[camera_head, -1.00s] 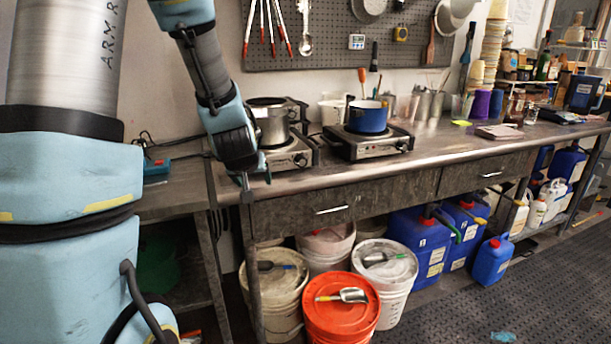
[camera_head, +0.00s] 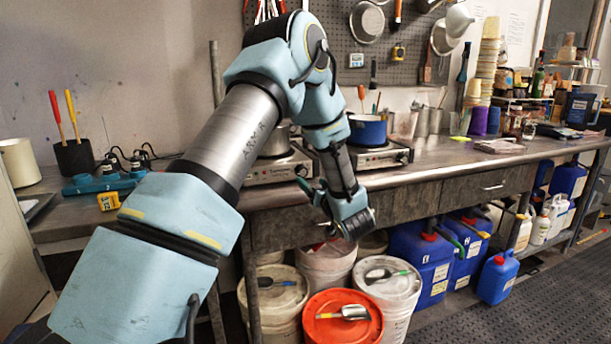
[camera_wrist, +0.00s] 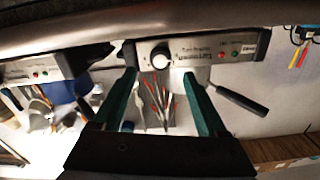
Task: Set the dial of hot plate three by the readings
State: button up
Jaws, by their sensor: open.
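Two hot plates stand side by side on the bench. The left one (camera_head: 262,176) carries a steel pot (camera_head: 277,143), partly hidden by my arm. The right one (camera_head: 378,158) carries a blue pot (camera_head: 368,130). I see no number on either. My gripper (camera_head: 308,188) is at the bench's front edge, pointing at the left hot plate. In the wrist view, which is upside down, my gripper (camera_wrist: 160,76) is open and empty. A round dial (camera_wrist: 160,55) shows between its fingers, apart from them. Its pointer setting is too small to tell.
A small white display (camera_head: 356,60) and a yellow timer (camera_head: 398,53) hang on the pegboard; their readings are illegible. Another yellow timer (camera_head: 108,201) lies at the left. The bench edge (camera_head: 430,172) runs below the hot plates, with lidded buckets (camera_head: 388,290) underneath.

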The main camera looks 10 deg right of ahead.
aim_at(303, 174)
jog(key=w, duration=0.4)
jog(key=w+a+p, duration=0.1)
jog(key=w, duration=0.1)
jog(key=shift+w, duration=0.15)
grip_shut()
dwell(0.4)
